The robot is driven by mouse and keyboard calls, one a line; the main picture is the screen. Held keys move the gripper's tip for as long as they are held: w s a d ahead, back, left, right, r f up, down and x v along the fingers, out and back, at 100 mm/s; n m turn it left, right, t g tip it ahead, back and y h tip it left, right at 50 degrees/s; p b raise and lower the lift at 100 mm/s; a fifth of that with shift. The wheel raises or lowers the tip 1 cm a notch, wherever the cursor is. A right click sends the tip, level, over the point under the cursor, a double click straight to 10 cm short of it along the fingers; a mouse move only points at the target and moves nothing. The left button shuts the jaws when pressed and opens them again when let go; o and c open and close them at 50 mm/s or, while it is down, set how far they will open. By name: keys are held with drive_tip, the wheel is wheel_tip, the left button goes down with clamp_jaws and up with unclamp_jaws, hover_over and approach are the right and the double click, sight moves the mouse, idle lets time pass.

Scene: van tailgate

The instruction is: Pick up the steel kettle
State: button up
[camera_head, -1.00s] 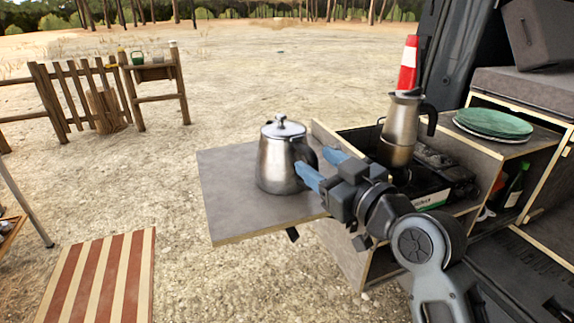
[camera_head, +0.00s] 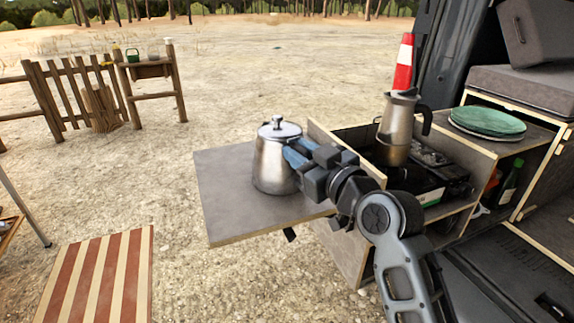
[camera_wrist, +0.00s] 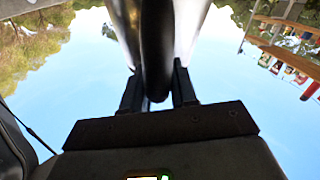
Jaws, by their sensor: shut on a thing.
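The steel kettle (camera_head: 271,163) stands upright on the grey fold-out shelf (camera_head: 225,205) in the head view, its lid on. My gripper (camera_head: 292,156) reaches it from the right, with its blue fingers at the kettle's handle side. In the wrist view, the black kettle handle (camera_wrist: 156,55) runs down between the two dark fingers of my gripper (camera_wrist: 158,90), with the steel body (camera_wrist: 190,22) behind it. The fingers are shut on the handle. In the head view the handle is mostly hidden by my gripper.
A moka pot (camera_head: 396,128) stands on the stove (camera_head: 430,165) right of the kettle. A wooden panel (camera_head: 345,152) rises between shelf and stove. Green plates (camera_head: 487,121) and a traffic cone (camera_head: 403,65) are farther right. The shelf left of the kettle is bare.

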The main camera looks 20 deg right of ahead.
clamp_jaws()
idle(0.9)
